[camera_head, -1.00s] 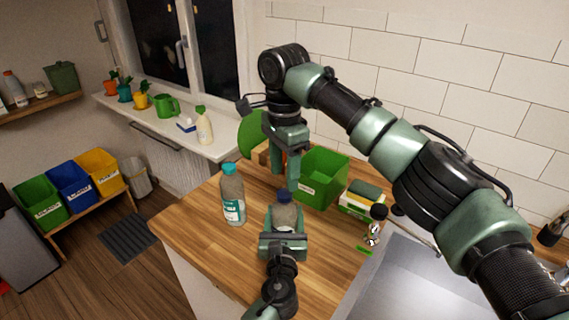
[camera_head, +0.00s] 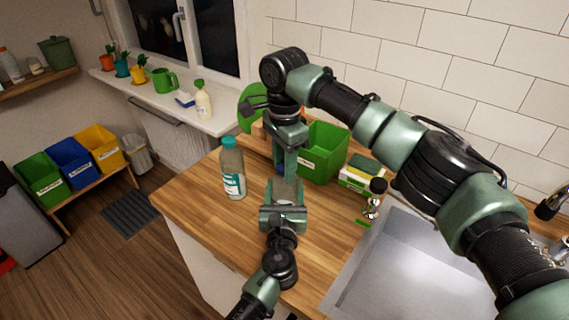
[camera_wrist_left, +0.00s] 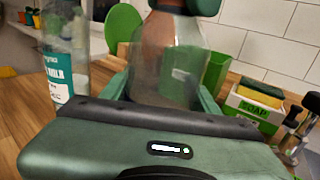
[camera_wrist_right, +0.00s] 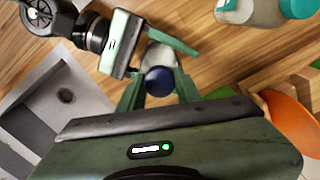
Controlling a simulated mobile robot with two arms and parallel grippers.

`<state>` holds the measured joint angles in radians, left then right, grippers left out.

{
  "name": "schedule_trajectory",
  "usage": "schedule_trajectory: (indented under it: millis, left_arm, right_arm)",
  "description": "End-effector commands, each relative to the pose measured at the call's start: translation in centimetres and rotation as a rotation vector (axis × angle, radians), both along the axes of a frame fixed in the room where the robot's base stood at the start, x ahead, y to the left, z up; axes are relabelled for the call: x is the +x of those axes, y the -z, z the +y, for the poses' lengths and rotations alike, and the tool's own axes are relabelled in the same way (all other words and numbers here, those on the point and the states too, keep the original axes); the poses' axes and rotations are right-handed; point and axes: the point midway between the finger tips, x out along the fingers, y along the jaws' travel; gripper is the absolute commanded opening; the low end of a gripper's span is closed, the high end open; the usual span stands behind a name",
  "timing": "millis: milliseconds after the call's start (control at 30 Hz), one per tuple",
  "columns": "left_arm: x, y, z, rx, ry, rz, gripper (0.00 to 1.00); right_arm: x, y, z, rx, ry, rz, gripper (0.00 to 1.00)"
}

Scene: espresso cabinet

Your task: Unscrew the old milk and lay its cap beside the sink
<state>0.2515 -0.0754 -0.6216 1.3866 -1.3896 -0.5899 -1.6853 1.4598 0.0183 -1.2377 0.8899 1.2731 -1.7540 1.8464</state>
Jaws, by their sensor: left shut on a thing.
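My left gripper (camera_head: 284,200) is shut on a clear bottle (camera_wrist_left: 168,62) and holds it upright over the counter. Its dark blue cap (camera_wrist_right: 160,80) shows in the right wrist view and is mostly hidden in the head view. My right gripper (camera_head: 287,165) points down from above, with its fingers on either side of the cap, and looks open. A second bottle (camera_head: 232,172) with a teal cap and a milk label stands to the left on the counter. The steel sink (camera_head: 400,255) lies at the right.
A green bin (camera_head: 325,152) stands behind the grippers. A soap box with a sponge (camera_head: 362,173) and a small dark-topped item (camera_head: 374,198) stand near the sink's back left corner.

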Motion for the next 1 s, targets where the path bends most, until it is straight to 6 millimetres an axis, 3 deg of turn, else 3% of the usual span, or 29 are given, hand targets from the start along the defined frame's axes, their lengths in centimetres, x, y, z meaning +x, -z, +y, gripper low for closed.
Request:
schedule_trajectory:
  millis: [133, 267, 900, 1000]
  left_arm:
    - [-0.05, 0.19, 0.01, 0.001, 0.0, 0.003, 0.0]
    - [-0.06, 0.19, 0.01, 0.001, 0.0, 0.003, 0.0]
    - [-0.05, 0.18, 0.0, 0.001, 0.001, 0.003, 0.0]
    - [-0.04, 0.18, 0.0, 0.001, 0.001, 0.003, 0.0]
  right_arm:
    - [0.03, -0.02, 0.03, 0.001, -0.047, -0.001, 0.0]
    - [0.03, 0.0, 0.07, 0.002, -0.255, -0.001, 0.0]
    - [-0.07, -0.23, 0.13, 0.003, -1.792, -0.001, 0.0]
    - [-0.04, -0.29, 0.1, 0.001, -1.945, -0.001, 0.0]
